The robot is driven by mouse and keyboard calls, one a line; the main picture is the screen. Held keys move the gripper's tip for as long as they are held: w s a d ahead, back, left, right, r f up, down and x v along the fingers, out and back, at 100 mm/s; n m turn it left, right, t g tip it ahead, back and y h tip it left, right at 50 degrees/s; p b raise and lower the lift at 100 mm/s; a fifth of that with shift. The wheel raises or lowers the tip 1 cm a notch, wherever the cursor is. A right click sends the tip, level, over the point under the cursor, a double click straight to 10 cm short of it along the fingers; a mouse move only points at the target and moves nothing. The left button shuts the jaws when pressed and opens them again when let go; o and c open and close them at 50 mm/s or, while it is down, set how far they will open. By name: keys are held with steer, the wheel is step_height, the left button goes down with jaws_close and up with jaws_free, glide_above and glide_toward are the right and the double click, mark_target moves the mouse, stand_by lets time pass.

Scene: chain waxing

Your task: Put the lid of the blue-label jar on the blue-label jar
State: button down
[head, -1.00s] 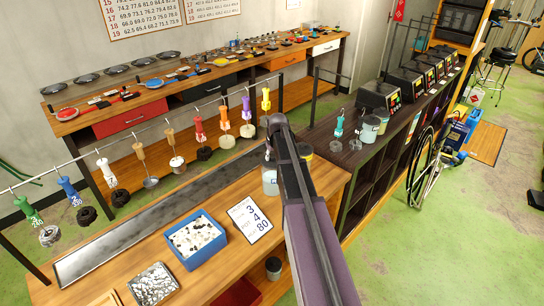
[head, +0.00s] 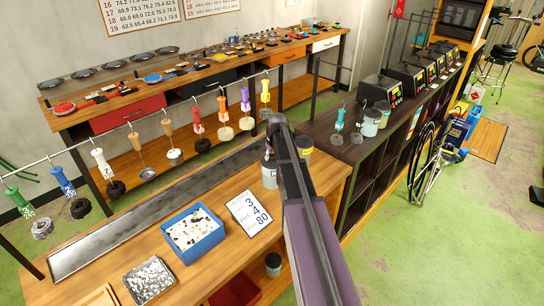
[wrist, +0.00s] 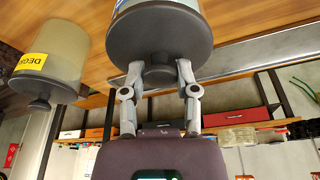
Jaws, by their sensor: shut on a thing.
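The blue-label jar (head: 269,176) stands on the near wooden bench, partly behind my arm in the head view. In the wrist view, which is upside down, its pale body (wrist: 150,18) shows at the top, with a bit of blue at the edge. Its dark grey lid (wrist: 160,48) lies across the jar's mouth, level with it, with no clear gap showing. My gripper (wrist: 159,74) is shut on the lid's knob, one finger on each side. In the head view the gripper tips are hidden by my arm.
A yellow-label jar (wrist: 62,55) with a dark knobbed lid stands close beside it, also seen in the head view (head: 305,150). A blue tray (head: 214,241) of pale pieces and a number card (head: 249,211) are nearer. A rail with hanging coloured tools runs along the left.

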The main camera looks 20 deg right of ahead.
stand_by(0.4)
steer(key=shift+c, duration=1.4)
jaws_free()
steer(key=shift+r, duration=0.1)
